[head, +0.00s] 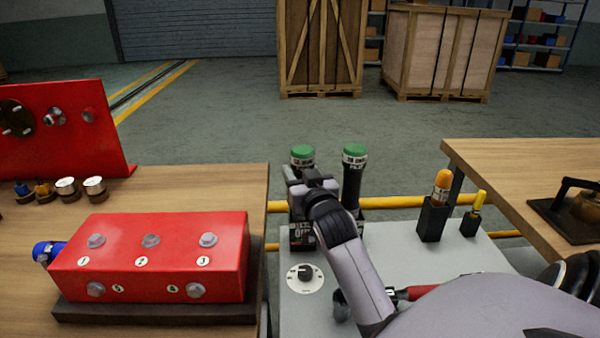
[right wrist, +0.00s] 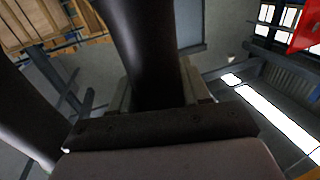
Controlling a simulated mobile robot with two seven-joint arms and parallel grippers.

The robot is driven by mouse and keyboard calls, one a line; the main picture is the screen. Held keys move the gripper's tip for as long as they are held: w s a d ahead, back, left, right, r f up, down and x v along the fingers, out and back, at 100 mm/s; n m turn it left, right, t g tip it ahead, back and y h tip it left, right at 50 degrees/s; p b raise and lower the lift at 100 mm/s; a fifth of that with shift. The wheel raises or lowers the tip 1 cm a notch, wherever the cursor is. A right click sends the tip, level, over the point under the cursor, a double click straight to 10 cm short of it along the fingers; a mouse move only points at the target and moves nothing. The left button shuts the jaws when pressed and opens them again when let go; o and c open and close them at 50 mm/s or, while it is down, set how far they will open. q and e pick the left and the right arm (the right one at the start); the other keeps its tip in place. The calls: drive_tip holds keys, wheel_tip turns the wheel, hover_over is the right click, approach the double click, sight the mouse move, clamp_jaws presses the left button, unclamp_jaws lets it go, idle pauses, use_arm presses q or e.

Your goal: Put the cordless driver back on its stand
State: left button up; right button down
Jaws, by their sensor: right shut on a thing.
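Two upright black tools with green tops and white labels stand side by side at the back of the grey bench. The left one (head: 302,155) is partly hidden behind my right gripper (head: 314,178). I take it to be the cordless driver, though its shape is mostly hidden. The right one (head: 354,160) stands apart from the gripper. My right gripper is shut on the left tool; a black shaft (right wrist: 145,50) shows at the jaws in the right wrist view. A dark block with white lettering (head: 302,235), possibly the stand, is below. My left gripper is out of view.
A grey bench (head: 400,260) carries a round dial (head: 305,278), an orange-handled tool (head: 442,185) and a yellow-handled tool (head: 479,202) in black holders. A red block (head: 150,255) sits on the left wooden table. Another wooden table (head: 520,160) is at right.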

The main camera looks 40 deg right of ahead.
drive_tip(key=shift+c, duration=2.3)
unclamp_jaws()
drive_tip(key=shift+r, duration=0.1)
drive_tip(key=shift+f, duration=0.25)
drive_tip(key=v, duration=0.7)
drive_tip(key=shift+r, duration=0.15)
drive_tip(key=shift+a, duration=0.1)
